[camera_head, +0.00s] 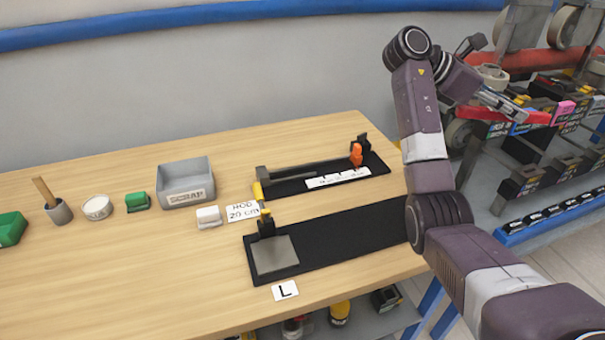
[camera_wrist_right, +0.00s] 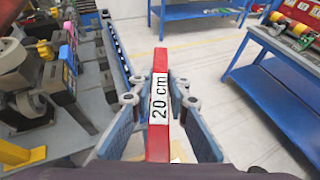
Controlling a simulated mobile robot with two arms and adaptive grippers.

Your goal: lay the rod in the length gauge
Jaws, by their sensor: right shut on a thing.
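My right gripper (camera_wrist_right: 159,103) is shut on a red rod (camera_wrist_right: 161,62) with a white "20 cm" label, which points away from the wrist between the two fingers. The left gripper is out of view.
A card "ROD 20 cm" (camera_head: 243,211) lies left of the gauge. In front is a black board (camera_head: 345,238) with a grey plate and an "L" card (camera_head: 285,290). A grey scrap bin (camera_head: 186,184) stands behind left. Loaded shelves (camera_head: 560,120) are right of the table.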

